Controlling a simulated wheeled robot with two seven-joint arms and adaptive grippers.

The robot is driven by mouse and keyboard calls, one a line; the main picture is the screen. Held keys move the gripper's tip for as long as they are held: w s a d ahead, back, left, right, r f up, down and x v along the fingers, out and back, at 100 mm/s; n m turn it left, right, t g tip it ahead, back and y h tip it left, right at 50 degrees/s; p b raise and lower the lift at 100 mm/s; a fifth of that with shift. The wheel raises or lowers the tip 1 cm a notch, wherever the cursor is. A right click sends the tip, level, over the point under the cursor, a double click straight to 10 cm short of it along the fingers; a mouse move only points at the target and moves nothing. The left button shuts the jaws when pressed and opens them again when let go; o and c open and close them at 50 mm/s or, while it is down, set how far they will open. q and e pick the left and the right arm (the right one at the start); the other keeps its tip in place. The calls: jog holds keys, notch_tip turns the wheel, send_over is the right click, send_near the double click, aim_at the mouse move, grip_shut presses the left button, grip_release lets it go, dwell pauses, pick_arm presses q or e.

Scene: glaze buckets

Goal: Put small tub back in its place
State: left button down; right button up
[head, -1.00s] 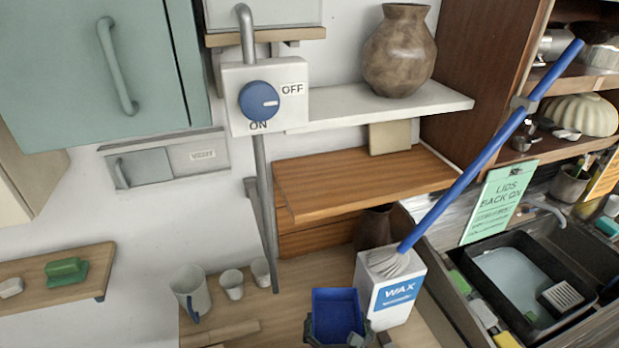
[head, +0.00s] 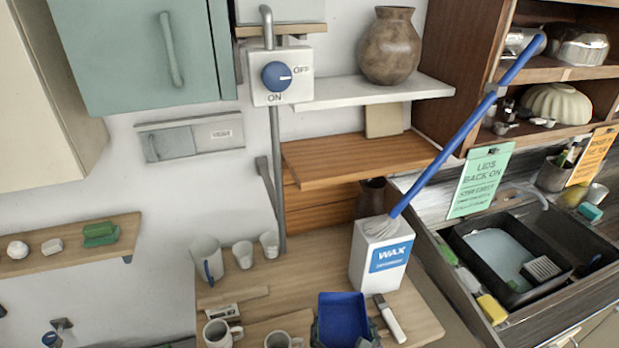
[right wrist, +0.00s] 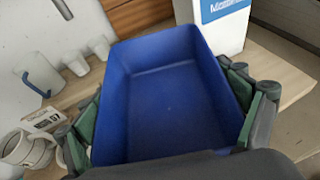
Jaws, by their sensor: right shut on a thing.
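The small tub is a blue open box (head: 343,315) at the bottom of the head view, over the front part of the wooden table. In the right wrist view the empty inside of the tub (right wrist: 165,95) fills the middle. My right gripper (head: 346,340) is shut on the tub; its green-and-grey fingers (right wrist: 165,125) lie along the two sides of it. I cannot tell whether the tub's base touches the table. My left gripper is not in view.
A white-handled scraper (head: 389,318) lies right of the tub. Mugs (head: 222,333) stand left. A wooden shelf (head: 355,160) overhangs the table's back.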

aim_at(353, 332)
jog(key=d+f, duration=0.1)
jog(key=d, duration=0.2)
jog(key=shift+w+f, duration=0.15)
jog(key=shift+f, duration=0.25)
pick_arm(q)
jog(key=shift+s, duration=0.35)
pick_arm(e)
jog(key=s+d+f, duration=0.3)
jog(key=s+d, duration=0.1)
jog(key=d, duration=0.6)
jog(key=shift+s, duration=0.15)
jog(key=shift+f, duration=0.1)
jog(key=shift+a, duration=0.1)
